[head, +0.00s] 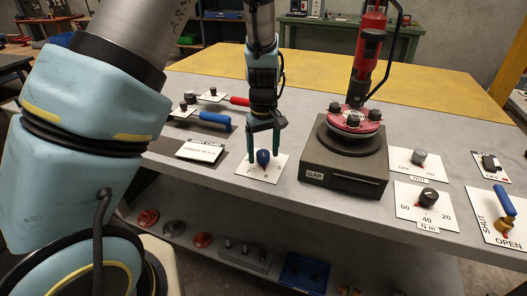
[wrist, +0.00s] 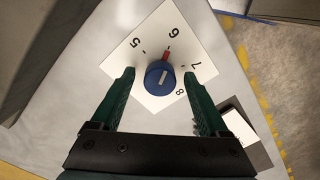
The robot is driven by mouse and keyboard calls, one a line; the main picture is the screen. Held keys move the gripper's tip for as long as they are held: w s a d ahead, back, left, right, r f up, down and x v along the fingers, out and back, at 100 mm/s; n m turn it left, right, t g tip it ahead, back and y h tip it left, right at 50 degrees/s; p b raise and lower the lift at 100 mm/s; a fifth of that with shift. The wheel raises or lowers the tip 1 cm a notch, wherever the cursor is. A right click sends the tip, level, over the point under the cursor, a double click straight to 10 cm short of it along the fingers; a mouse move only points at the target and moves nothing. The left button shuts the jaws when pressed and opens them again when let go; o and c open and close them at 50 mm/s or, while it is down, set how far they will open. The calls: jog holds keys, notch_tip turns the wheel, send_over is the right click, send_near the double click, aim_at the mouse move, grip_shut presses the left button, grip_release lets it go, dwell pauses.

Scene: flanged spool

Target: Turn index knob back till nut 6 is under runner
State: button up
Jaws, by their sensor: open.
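The index knob (head: 263,157) is blue and sits on a white dial plate (head: 247,171). In the wrist view the blue knob (wrist: 158,82) has a red pointer aimed close to the mark by the 6, and the plate (wrist: 150,25) also shows 5, 7 and 8. My gripper (head: 263,152) is open; in the wrist view its green fingertips (wrist: 159,75) stand either side of the knob, with a gap on each side. The red flanged spool (head: 345,121) with several dark nuts sits on a dark base (head: 340,172) marked GAP. The red runner (head: 369,45) stands over it; nut numbers are unreadable.
Right of the base are two more knob plates (head: 428,199) and a blue-handled SHUT/OPEN valve (head: 503,202). Left lie a blue-handled tool (head: 214,117), a red-handled one (head: 238,101) and a white card (head: 201,151). A lower shelf (head: 190,215) holds spare parts.

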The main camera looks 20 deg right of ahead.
aim_at(263, 153)
notch_tip(263, 153, up, 11)
jog(key=b, duration=0.1)
jog(key=shift+f+b, duration=0.15)
jog(key=shift+b, duration=0.25)
jog(key=s+a, duration=0.2)
jog(key=a, duration=1.3)
jog(key=s+a+f+m+t, duration=0.1)
jog(key=s+a, duration=0.1)
jog(key=a, duration=1.3)
jog(key=shift+a+m+t, duration=0.15)
jog(key=shift+m+t, duration=0.15)
